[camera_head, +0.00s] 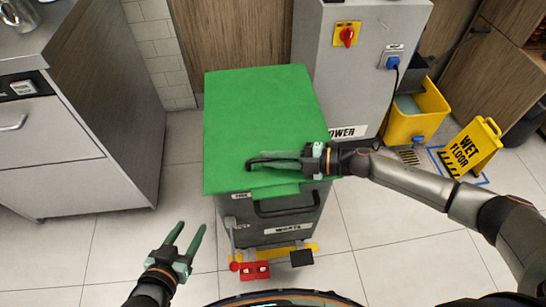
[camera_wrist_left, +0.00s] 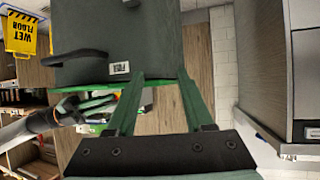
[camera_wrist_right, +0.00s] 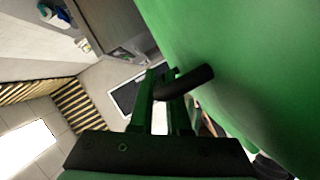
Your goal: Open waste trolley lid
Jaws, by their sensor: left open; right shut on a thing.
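The waste trolley (camera_head: 270,229) is a dark grey bin with a "WASTE" label, standing on the floor in the middle of the head view. Its green lid (camera_head: 262,110) covers the top; I cannot tell whether it is slightly raised. My right gripper (camera_head: 277,161) is shut on the black lid handle (camera_head: 258,165) near the front edge. The handle (camera_wrist_right: 187,83) also shows between the fingers in the right wrist view. My left gripper (camera_head: 188,237) is open and empty, low and left of the trolley. The left wrist view shows the trolley body (camera_wrist_left: 150,45) upside down.
A grey power cabinet (camera_head: 335,75) stands behind the trolley. A yellow mop bucket (camera_head: 418,110) and a wet floor sign (camera_head: 473,146) are at the right. A counter (camera_head: 75,120) stands at the left.

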